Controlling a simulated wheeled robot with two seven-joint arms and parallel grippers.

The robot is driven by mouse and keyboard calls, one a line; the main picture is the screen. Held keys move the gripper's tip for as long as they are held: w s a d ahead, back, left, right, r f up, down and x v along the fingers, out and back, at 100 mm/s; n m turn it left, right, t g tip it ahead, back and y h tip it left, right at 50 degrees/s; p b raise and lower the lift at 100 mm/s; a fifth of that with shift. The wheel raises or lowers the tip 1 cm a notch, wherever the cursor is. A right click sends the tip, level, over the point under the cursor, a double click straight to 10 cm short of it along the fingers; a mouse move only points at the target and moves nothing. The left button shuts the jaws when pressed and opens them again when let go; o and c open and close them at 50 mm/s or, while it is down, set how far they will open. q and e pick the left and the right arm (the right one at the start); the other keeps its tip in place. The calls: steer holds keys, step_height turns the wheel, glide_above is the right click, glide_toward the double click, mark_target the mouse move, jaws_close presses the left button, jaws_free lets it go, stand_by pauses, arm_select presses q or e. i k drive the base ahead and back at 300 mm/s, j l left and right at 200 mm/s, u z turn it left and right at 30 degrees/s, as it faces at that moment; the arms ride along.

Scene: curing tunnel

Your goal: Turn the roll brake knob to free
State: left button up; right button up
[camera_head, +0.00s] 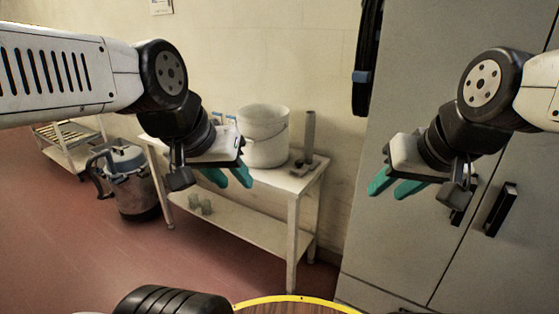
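I cannot make out a roll brake knob in the head view. My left gripper (235,183) has two teal fingers with a gap between them. It hangs empty in front of the white table. My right gripper (386,193) also has its two teal fingers apart and holds nothing. It is in front of the grey cabinet.
A white table (292,188) bears stacked white buckets (264,150) and a grey upright post on a base (309,140). A metal canister (130,180) stands left of it. The grey cabinet (400,250) has black handles (500,209). A yellow-rimmed round surface (290,299) is at the bottom. Red floor is open at left.

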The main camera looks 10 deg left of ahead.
mark_target(299, 163)
steer(key=i+j+u, duration=0.15)
steer(key=i, duration=0.6)
steer(key=i+j+u, duration=0.15)
steer(key=i, duration=0.65)
steer(key=k+l, duration=0.05)
